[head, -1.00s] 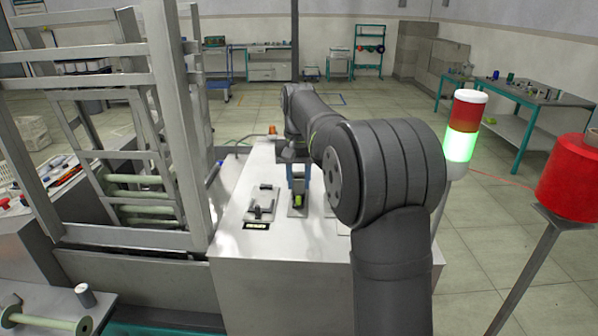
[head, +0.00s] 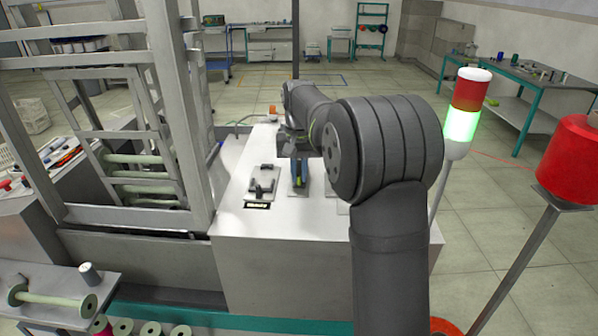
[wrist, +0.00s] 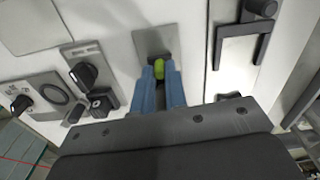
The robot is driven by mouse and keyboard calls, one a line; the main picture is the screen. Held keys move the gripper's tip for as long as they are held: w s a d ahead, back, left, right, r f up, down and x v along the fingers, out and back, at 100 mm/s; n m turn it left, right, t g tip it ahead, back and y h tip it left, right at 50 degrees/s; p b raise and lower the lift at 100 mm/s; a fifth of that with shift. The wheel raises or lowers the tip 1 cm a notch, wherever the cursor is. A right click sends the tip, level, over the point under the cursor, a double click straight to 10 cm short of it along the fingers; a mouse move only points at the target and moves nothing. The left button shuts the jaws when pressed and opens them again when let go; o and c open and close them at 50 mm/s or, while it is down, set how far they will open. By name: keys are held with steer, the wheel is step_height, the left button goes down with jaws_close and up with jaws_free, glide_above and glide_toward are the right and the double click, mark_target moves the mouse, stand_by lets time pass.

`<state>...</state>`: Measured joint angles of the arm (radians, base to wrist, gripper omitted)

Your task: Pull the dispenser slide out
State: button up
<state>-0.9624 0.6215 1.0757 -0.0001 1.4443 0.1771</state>
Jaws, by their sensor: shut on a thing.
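My gripper (head: 299,183) points down over the white machine top, beside a grey plate. In the wrist view, its two blue fingers (wrist: 158,78) are closed around a yellow-green piece (wrist: 158,68), which stands at a grey plate (wrist: 154,42). The fingers hide most of that piece. I cannot tell for sure whether it is the dispenser slide's grip. Left of my gripper in the head view is a plate with a dark handle (head: 262,183). A similar dark bracket handle (wrist: 243,36) is at the upper right of the wrist view.
Dark knobs (wrist: 84,74) and a round dial (wrist: 54,93) sit on panels left of the fingers in the wrist view. A metal frame (head: 190,130) stands left of the machine top (head: 280,225). A red-and-green signal light (head: 463,125) stands to the right.

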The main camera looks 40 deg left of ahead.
steer(key=shift+s+d, duration=0.35)
steer(key=shift+s, duration=0.15)
steer(key=shift+s+d, duration=0.4)
steer(key=shift+s, duration=0.15)
stand_by(0.4)
steer(key=shift+s+d, duration=0.4)
steer(key=shift+s, duration=0.1)
steer(key=shift+s+d, duration=0.5)
steer(key=shift+s, duration=0.05)
stand_by(0.7)
